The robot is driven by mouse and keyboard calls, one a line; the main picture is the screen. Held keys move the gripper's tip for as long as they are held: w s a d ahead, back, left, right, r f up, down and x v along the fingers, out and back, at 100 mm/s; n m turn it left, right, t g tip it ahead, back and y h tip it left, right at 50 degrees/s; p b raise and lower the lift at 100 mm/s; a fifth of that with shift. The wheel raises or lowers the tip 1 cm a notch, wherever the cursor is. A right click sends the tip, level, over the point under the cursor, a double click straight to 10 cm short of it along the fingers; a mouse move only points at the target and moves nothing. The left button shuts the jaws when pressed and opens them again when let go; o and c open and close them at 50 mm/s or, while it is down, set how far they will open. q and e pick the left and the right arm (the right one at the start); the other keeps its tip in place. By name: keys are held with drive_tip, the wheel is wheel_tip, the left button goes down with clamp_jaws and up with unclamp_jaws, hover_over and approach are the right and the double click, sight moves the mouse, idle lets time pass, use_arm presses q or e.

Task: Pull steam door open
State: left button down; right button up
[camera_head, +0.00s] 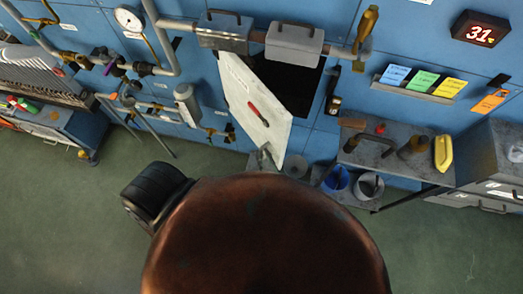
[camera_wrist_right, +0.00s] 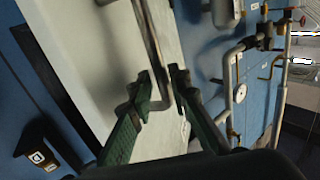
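The steam door (camera_head: 255,105) is a white panel on the blue wall, swung partly out from a dark opening (camera_head: 297,88), with a red-and-dark piece on its face. In the right wrist view, the pale door panel (camera_wrist_right: 95,50) fills the left side, with a bent metal rod handle (camera_wrist_right: 148,25). In the head view, the copper-coloured rounded body covers the lower middle and hides much of my arm. My left gripper is not in view.
A grey shelf (camera_head: 400,160) with tools and a yellow item stands right of the door. Blue (camera_head: 336,180) and grey (camera_head: 369,186) buckets sit below. Pipes and a gauge (camera_head: 129,18) are at the upper left. Green floor is clear at lower left and right.

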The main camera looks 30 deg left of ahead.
drive_tip(key=v, duration=1)
drive_tip(key=shift+s, duration=0.15)
drive_tip(key=shift+d, duration=0.1)
